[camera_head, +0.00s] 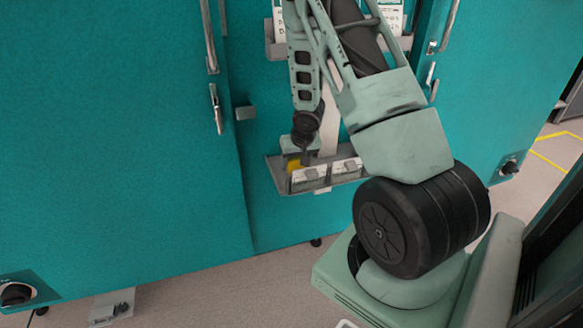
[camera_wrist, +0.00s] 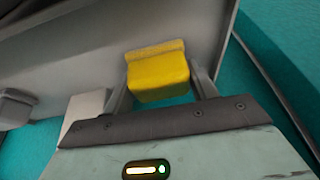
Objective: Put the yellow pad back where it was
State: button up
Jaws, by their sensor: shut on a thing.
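The yellow pad (camera_wrist: 158,76) sits between the two fingers of my gripper (camera_wrist: 160,90) in the wrist view. My gripper is shut on it. My gripper (camera_head: 300,158) points down there, partly hidden by my arm. In the wrist view the pad is close against a grey surface (camera_wrist: 95,62), but I cannot tell whether it rests on it.
White labelled boxes (camera_head: 308,175) stand in the shelf's front, just right of the pad. An upper grey holder (camera_head: 272,40) is on the same chamber front. Teal doors with metal handles (camera_head: 216,108) flank the shelf. The floor (camera_head: 215,290) below is mostly clear.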

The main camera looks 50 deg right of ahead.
jog(key=o, duration=0.9)
jog(key=shift+r, duration=0.1)
jog(key=p+v, duration=0.5)
jog(key=v, duration=0.7)
jog(key=a+r+n+y, duration=0.1)
jog(key=a+r+n, duration=0.25)
jog(key=a, duration=0.85)
jog(key=a+r+n, duration=0.3)
jog(key=a+r, duration=0.2)
jog(key=a, duration=0.8)
jog(key=s+a+r+n+g, duration=0.1)
jog(key=s+a+n, duration=0.1)
jog(key=s+a, duration=0.3)
jog(key=s+a+r+n+g+y, duration=0.1)
jog(key=s+a+r+n, duration=0.1)
jog(key=s+a, duration=0.4)
jog(key=s+a+r+n+g, duration=0.1)
jog(key=s+a+n, duration=0.2)
jog(key=s+a, duration=0.3)
jog(key=shift+s+a+r+n+g, duration=0.1)
jog(key=shift+s+r+n+g, duration=0.1)
jog(key=shift+s, duration=0.35)
jog(key=shift+s+a+r+n+g, duration=0.1)
jog(key=shift+s+r+n+g, duration=0.1)
jog(key=shift+s, duration=0.3)
